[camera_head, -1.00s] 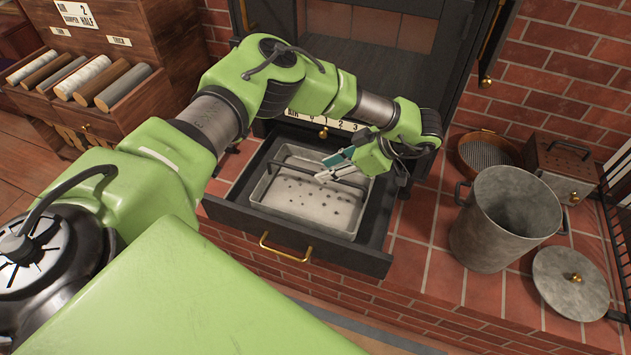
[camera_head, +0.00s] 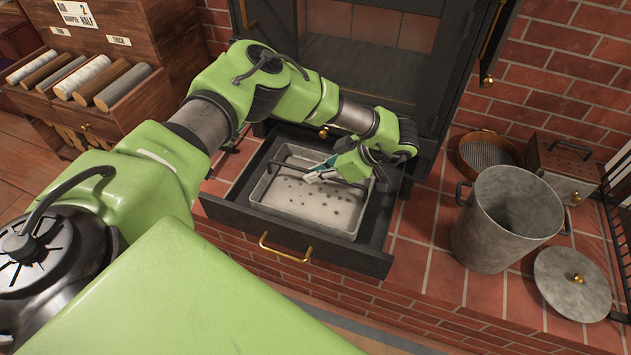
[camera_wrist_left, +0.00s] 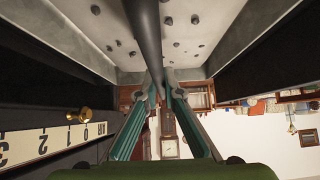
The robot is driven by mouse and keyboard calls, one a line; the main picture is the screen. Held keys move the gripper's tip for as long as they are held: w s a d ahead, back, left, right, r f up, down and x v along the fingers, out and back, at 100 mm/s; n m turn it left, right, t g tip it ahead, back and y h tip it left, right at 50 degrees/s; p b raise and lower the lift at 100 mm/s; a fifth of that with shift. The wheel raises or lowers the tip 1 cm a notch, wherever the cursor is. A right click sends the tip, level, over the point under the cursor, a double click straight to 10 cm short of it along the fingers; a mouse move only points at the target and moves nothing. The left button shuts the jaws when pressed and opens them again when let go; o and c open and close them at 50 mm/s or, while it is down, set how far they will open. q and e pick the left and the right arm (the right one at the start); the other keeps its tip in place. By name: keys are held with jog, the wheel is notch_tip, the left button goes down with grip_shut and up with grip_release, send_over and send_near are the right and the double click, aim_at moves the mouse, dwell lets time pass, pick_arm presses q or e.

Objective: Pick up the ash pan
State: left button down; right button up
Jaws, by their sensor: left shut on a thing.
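The ash pan (camera_head: 300,223) is a grey rectangular tray with pale ash and dark specks. It sits inside the pulled-out drawer (camera_head: 345,259) below the stove. A dark bar handle (camera_head: 284,167) runs across its top. My left gripper (camera_head: 313,175) is over the pan, shut on this handle. In the left wrist view the two fingers (camera_wrist_left: 161,90) close on the bar (camera_wrist_left: 148,38), with the pan's grey wall (camera_wrist_left: 70,40) and specked floor beyond. My right gripper is not in view.
A grey metal bucket (camera_head: 492,228) and its lid (camera_head: 572,285) stand on the brick hearth at right. A round sieve (camera_head: 488,153) and a metal box (camera_head: 562,160) are behind. The stove (camera_head: 375,75) rises close behind the drawer. Log bins (camera_head: 85,90) stand at left.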

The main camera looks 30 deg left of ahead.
pick_arm(q)
jog(key=shift+r, duration=0.15)
jog(key=shift+r, duration=0.45)
notch_tip(320, 180, up, 2)
jog(key=shift+r+p, duration=0.25)
jog(key=shift+p, duration=0.15)
jog(key=s+d+r, duration=0.1)
jog(key=d+r, duration=0.3)
jog(key=d, duration=0.3)
jog(key=s+d+r+p, duration=0.1)
jog(key=s+d+r, duration=0.1)
jog(key=d+r, duration=0.3)
jog(key=shift+d+r, duration=0.25)
jog(key=shift+d, duration=0.6)
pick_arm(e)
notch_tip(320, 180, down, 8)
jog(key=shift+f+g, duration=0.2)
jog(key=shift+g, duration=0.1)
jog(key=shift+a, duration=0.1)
